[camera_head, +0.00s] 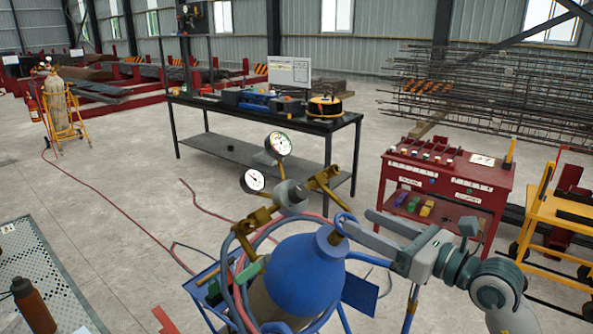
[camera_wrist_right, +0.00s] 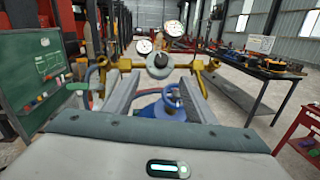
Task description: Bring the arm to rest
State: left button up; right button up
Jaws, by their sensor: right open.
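My right arm comes in from the right in the head view. Its gripper (camera_head: 358,224) is open, with its fingers pointing left beside the top of a blue gas cylinder (camera_head: 305,270). In the right wrist view the two fingers (camera_wrist_right: 165,88) are spread apart, and nothing is clamped between them. A blue ring (camera_wrist_right: 172,92) on the cylinder top shows in the gap; whether a finger touches it I cannot tell. A brass regulator (camera_head: 290,197) with two round gauges sits beyond the fingers. My left gripper is not in view.
A red tool cart (camera_head: 450,185) and a yellow trolley (camera_head: 560,215) stand at the right. A black workbench (camera_head: 262,118) is behind the cylinder. Hoses (camera_head: 120,210) run over the floor. A perforated table (camera_head: 40,265) is at the lower left; a green board (camera_wrist_right: 45,75) shows in the wrist view.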

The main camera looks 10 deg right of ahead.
jog(key=s+r+m+t+y, duration=0.2)
jog(key=s+r+m+t, duration=0.3)
jog(key=s+m+t, duration=0.45)
jog(key=d+f+m+g+h, duration=0.3)
jog(key=d+f+m+h, duration=0.3)
jog(key=f+m+h, duration=0.55)
jog(key=d+f+m+g+h, duration=0.2)
jog(key=d+f+m+h, duration=0.55)
jog(key=m, duration=0.75)
jog(key=s+a+f+m+g+y, duration=0.15)
jog(key=s+f+g, duration=0.3)
jog(key=f, duration=0.45)
jog(key=s+a+f+m+g+y, duration=0.15)
jog(key=s+f+g, duration=0.3)
jog(key=f, duration=0.45)
jog(key=s+a+f+m+g+y, duration=0.1)
jog(key=s+a+f+g+y, duration=0.15)
jog(key=s+a+f, duration=0.4)
jog(key=s+a+f+g+y, duration=0.1)
jog(key=s+a+f+g, duration=0.25)
jog(key=s, duration=0.65)
notch_tip(320, 180, down, 30)
jog(key=s+g, duration=0.1)
jog(key=g, duration=0.1)
jog(key=s+d+f, duration=0.3)
jog(key=s+f, duration=1.4)
jog(key=s, duration=0.1)
jog(key=shift+d+g+b, duration=0.2)
jog(key=shift+g+b, duration=0.15)
jog(key=shift+b, duration=0.1)
